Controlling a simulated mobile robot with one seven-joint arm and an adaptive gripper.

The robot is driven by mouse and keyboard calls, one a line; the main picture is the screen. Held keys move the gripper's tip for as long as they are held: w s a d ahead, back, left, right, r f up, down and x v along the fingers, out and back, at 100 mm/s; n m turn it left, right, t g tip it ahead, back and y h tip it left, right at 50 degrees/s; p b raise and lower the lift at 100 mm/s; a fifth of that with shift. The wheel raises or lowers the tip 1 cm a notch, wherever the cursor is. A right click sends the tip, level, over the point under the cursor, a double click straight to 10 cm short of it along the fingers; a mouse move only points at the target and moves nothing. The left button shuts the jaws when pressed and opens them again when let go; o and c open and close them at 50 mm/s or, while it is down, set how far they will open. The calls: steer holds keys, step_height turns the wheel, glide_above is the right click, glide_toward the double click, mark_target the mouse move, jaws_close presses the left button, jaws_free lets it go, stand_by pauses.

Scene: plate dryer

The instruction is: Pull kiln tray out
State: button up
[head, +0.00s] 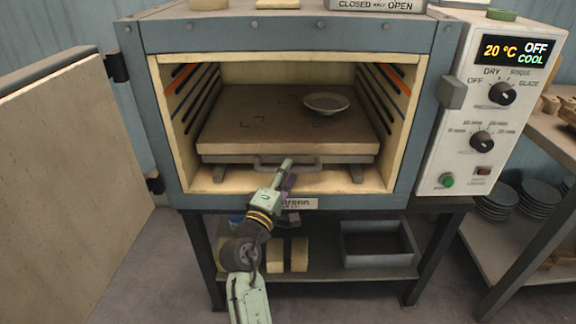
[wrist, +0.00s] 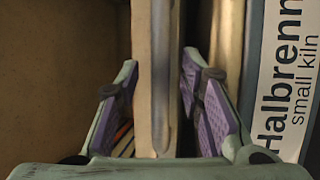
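The kiln tray (head: 235,125) is a thick grey-brown slab inside the open kiln (head: 160,120). A shallow plate (head: 326,103) stands on its right rear part. A grey handle (head: 308,168) runs along the tray's front. My gripper (head: 287,176) is at the handle's middle, partly covering it. In the wrist view my gripper (wrist: 160,72) is open, with purple pads apart on either side of a long upright bar (wrist: 164,90), which looks like the handle. I see a gap beside the right pad; contact at the left pad cannot be told.
The kiln door (head: 75,150) stands wide open at the left. The kiln's lower front edge carries a label (wrist: 290,80) close by my right finger. A control panel (head: 490,110) reads 20 °C, OFF, COOL. A grey bin (head: 378,245) and blocks sit on the shelf below.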

steer(key=shift+x, duration=1)
steer(key=shift+c, duration=0.2)
jaws_close()
